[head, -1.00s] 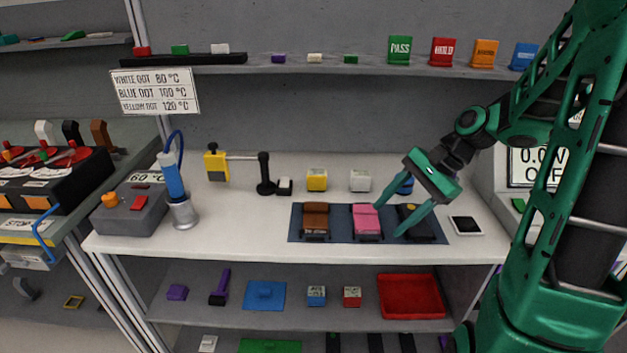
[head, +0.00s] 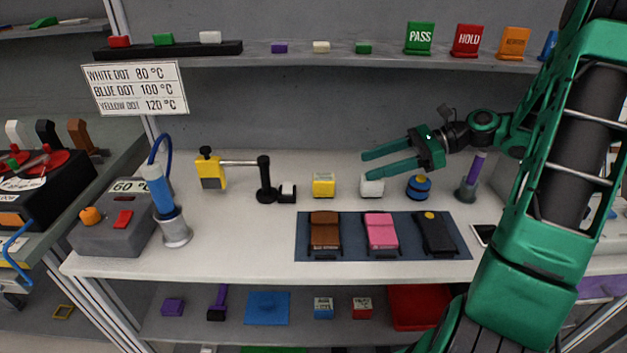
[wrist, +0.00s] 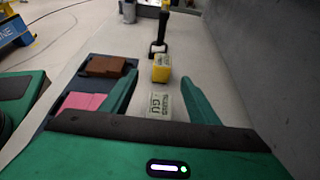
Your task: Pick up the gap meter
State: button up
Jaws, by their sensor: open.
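No label that I can read says gap meter, so I cannot tell for certain which thing it is. A small white block (head: 372,188) stands at the back of the bench, and a yellow block (head: 324,187) stands left of it. My open, empty gripper (head: 366,170) is level, pointing left, over or just behind the white block. In the wrist view my fingers (wrist: 160,88) lie either side of the white block (wrist: 160,108), which has a blurred label on top. The yellow block (wrist: 161,70) is straight ahead. Whether the fingers are at the white block's height is unclear.
A yellow-and-black device (head: 211,173) is joined by a rod to a black post (head: 264,182). A blue round item (head: 418,189) stands right of the white block. A shelf (head: 300,57) runs above.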

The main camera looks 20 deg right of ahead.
aim_at(324, 176)
jog(key=shift+w+a+f, duration=0.1)
jog(key=shift+w+a, duration=0.15)
jog(key=x, duration=1)
jog(key=shift+w+a, duration=0.15)
jog(key=shift+w, duration=0.1)
jog(key=c, duration=1.2)
jog(key=shift+r, duration=0.3)
jog(key=shift+c, duration=0.2)
